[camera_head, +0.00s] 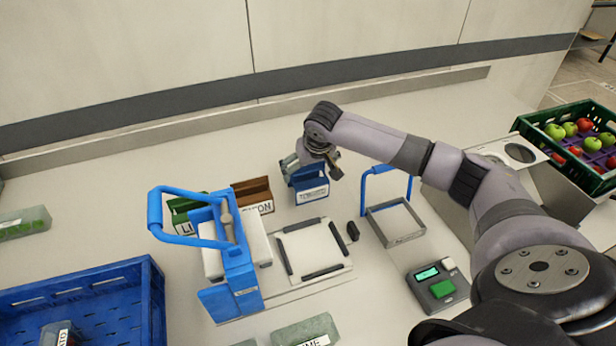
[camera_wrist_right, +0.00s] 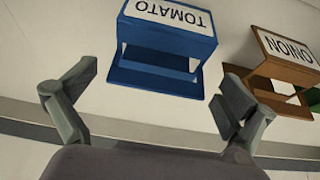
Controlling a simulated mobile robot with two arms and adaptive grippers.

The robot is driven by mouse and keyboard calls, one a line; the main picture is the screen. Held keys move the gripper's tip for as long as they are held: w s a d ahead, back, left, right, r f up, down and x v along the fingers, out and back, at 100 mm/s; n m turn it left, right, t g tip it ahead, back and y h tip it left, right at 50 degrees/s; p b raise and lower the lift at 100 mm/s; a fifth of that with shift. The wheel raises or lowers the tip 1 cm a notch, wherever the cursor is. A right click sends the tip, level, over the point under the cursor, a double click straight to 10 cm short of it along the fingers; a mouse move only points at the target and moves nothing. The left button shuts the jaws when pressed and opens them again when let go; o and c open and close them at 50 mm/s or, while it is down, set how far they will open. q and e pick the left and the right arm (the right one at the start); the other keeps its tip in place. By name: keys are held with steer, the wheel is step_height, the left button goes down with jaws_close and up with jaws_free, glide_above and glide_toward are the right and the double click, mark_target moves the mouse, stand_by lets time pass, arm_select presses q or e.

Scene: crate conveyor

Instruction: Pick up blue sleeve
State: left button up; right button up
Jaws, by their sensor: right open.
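The blue sleeve (camera_head: 308,186), labelled TOMATO, stands on the counter behind the white plate. In the right wrist view the blue sleeve (camera_wrist_right: 166,48) lies ahead of the fingers, upper middle, with its label upside down. My right gripper (camera_head: 318,160) is above and at the back of the sleeve, and partly covers it in the head view. In the wrist view my right gripper (camera_wrist_right: 150,105) is open, its two fingers apart with nothing between them. The sleeve looks apart from both fingers. My left gripper does not show.
A brown ONION sleeve (camera_head: 253,194) and a green sleeve (camera_head: 182,214) stand left of the blue one. A blue-handled press (camera_head: 235,265), a blue-handled frame (camera_head: 398,222) and a scale (camera_head: 437,287) are nearer. Crates stand at left (camera_head: 80,290) and right (camera_head: 550,115).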

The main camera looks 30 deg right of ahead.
mark_target(308, 179)
steer(key=shift+x, duration=1.35)
steer(key=shift+c, duration=0.4)
steer(key=c, duration=0.6)
steer(key=shift+r, duration=0.1)
